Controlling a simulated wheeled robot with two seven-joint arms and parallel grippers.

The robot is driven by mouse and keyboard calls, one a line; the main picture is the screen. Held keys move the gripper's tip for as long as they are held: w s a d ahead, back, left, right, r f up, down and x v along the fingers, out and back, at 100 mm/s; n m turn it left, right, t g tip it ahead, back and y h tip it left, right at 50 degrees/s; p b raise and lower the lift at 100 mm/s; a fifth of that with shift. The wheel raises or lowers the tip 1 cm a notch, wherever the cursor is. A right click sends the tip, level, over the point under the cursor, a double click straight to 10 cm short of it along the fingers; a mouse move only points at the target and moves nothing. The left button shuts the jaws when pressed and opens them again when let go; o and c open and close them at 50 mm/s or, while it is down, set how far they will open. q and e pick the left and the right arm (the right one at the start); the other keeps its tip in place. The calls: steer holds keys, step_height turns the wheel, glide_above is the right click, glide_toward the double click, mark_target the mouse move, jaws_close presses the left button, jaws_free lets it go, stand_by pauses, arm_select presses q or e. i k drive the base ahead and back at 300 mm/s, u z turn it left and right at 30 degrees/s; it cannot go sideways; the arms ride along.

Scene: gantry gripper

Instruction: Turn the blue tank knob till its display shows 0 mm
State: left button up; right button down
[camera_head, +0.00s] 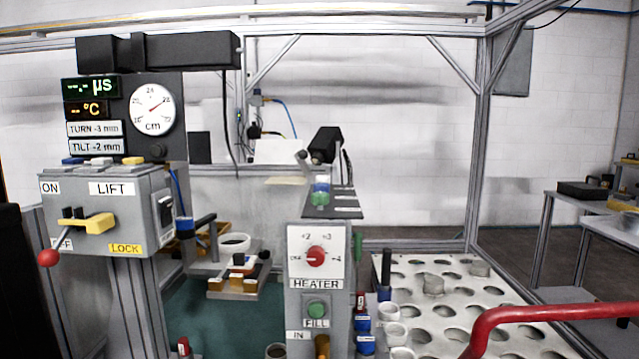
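Two white displays sit at the upper left. The upper, TURN display (94,129) reads -3 mm, and the lower, TILT display (95,146) reads -2 mm. A small blue knob-like part (184,225) shows right of the LIFT box, beside a black rod. Other blue parts (364,324) stand right of the heater panel. I cannot tell for sure which blue part is the tank knob or which display belongs to it. Neither gripper shows in the head view.
The grey LIFT box (108,212) carries a red-ball lever (48,257). The HEATER panel (317,262) has a red dial and a green FILL button. A holed white plate (450,300) lies to the right, with a red handle (550,313) in front. A white cup stands behind.

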mark_target(322, 186)
steer(key=z, duration=0.5)
steer(key=k, duration=1.2)
steer(key=u, duration=0.25)
steer(key=i, duration=1.65)
steer(key=z, duration=0.75)
